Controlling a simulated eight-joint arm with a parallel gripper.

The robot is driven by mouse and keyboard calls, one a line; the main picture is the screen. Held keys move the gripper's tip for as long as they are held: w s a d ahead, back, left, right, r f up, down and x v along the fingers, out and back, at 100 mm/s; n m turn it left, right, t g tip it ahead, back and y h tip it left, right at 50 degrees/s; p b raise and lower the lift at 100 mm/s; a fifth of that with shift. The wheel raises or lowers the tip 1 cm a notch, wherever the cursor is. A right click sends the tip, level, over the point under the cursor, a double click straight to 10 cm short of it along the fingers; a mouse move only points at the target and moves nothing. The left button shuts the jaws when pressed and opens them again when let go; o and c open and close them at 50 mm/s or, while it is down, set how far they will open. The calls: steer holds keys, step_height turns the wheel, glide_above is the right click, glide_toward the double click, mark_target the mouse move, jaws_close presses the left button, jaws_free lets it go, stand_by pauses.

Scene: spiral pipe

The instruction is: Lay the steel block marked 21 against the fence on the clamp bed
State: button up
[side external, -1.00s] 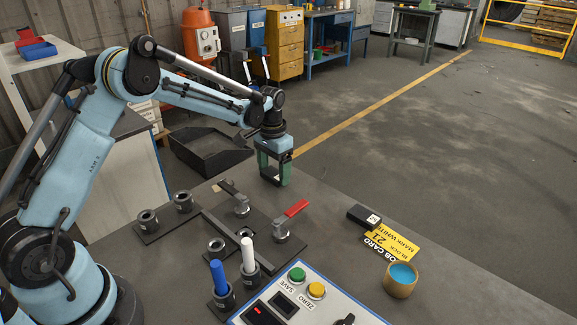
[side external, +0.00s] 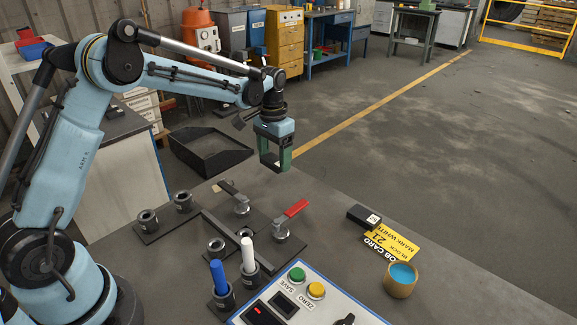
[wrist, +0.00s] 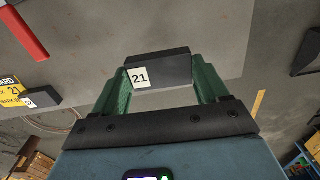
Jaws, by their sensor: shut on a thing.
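My gripper (side external: 274,160) has green fingers and is shut on the dark steel block marked 21 (wrist: 159,72). The wrist view shows the block held across the fingertips, its white 21 label facing the camera. In the side view the gripper hangs above the bench's back edge, behind the clamp bed, and its fingers mostly hide the block. The clamp bed (side external: 262,229) is a dark plate on the bench. The fence (side external: 229,238) appears to be the long dark bar along it. Two toggle clamps stand there, one with a red handle (side external: 296,208).
A second dark block (side external: 363,216) with a white label lies beside the yellow job card (side external: 392,243). A cup (side external: 400,281), blue inside, a control box (side external: 305,297) and blue and white markers (side external: 248,252) stand nearer. A black bin (side external: 210,152) sits beyond the bench.

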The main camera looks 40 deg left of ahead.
steer(key=s+d+r, duration=0.4)
steer(key=d+r, duration=0.2)
steer(key=d, duration=0.4)
glide_toward(263, 247)
steer(key=shift+n, duration=0.3)
steer(key=shift+f, duration=3.2)
steer(key=shift+f, duration=0.15)
steer(key=o, duration=1.4)
